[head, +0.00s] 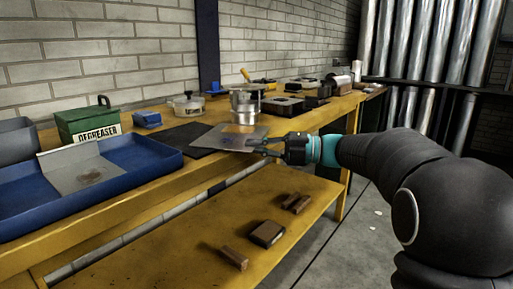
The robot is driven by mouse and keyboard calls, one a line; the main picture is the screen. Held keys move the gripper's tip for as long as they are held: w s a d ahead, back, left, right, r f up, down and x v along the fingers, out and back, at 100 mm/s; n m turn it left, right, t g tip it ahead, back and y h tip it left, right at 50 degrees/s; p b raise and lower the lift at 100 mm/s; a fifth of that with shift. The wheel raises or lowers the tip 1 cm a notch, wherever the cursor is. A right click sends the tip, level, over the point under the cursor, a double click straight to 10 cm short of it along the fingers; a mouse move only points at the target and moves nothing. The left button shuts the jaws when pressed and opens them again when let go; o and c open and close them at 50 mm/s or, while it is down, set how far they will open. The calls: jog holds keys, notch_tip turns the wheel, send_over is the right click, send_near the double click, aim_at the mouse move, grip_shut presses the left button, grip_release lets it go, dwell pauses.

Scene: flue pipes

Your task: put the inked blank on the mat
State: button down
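A dark flat mat (186,138) lies on the yellow bench. A thin grey metal sheet (222,136) lies at or just above the mat's right side, overlapping it in this view; I cannot tell whether they touch. Any ink on this sheet is too small to make out. My gripper (262,146), with teal parts, is at the sheet's right front edge. Its fingers overlap that edge, and I cannot tell whether they grip it.
A metal pot (246,104) stands close behind the sheet. Dark tools fill the bench's far end. Several brown blocks (267,234) lie on the lower shelf.

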jog(key=c, duration=1.8)
grip_release()
jog(key=shift+f, duration=0.1)
jog(key=o, duration=0.5)
